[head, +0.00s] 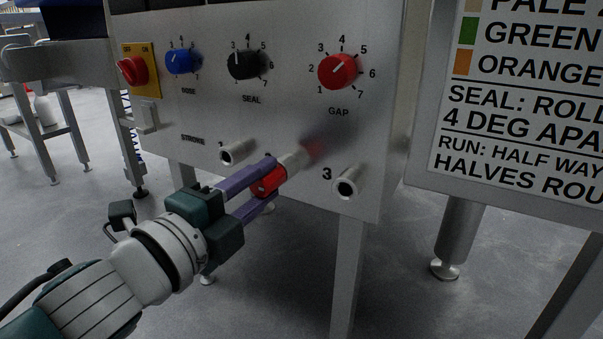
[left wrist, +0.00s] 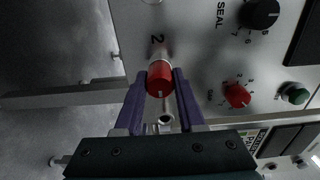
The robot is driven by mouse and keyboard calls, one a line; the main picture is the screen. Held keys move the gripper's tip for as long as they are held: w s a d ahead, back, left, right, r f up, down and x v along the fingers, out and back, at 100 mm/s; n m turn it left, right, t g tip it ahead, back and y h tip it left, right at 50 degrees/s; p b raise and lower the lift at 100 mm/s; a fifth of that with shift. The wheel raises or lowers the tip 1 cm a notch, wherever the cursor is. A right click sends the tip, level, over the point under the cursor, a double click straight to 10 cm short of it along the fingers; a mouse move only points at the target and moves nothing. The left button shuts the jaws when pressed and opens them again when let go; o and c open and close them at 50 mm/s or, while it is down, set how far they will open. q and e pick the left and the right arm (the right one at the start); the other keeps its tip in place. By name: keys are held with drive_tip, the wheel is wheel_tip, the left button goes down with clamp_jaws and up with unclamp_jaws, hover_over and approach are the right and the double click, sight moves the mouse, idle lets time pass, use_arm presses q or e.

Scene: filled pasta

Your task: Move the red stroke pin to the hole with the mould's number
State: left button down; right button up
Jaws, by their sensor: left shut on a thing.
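The red stroke pin (head: 268,183) is held between the purple fingers of my left gripper (head: 270,172). In the left wrist view the pin's round red end (left wrist: 160,78) faces the camera, in line with the metal sleeve of the hole labelled 2 (left wrist: 157,52). I cannot tell how deep the pin sits in that sleeve. Left of it in the head view is an empty hole sleeve (head: 237,151) under the STROKE label. To the right is the empty hole 3 (head: 347,187). The mould and its number are not visible. My right gripper is out of view.
The grey panel (head: 290,110) carries a blue knob (head: 179,61), a black SEAL knob (head: 243,64) and a red GAP knob (head: 338,71). A red switch (head: 132,71) is at its left. A sign board (head: 425,150) stands to the right. Open floor lies below.

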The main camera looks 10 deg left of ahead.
use_arm(q)
drive_tip(key=shift+c, duration=2.1)
unclamp_jaws()
drive_tip(key=shift+o, duration=0.3)
drive_tip(key=shift+o, duration=0.9)
drive_tip(key=shift+p+v, duration=0.55)
drive_tip(key=shift+v, duration=0.45)
drive_tip(key=shift+p+v, duration=0.8)
drive_tip(key=shift+v, duration=1.65)
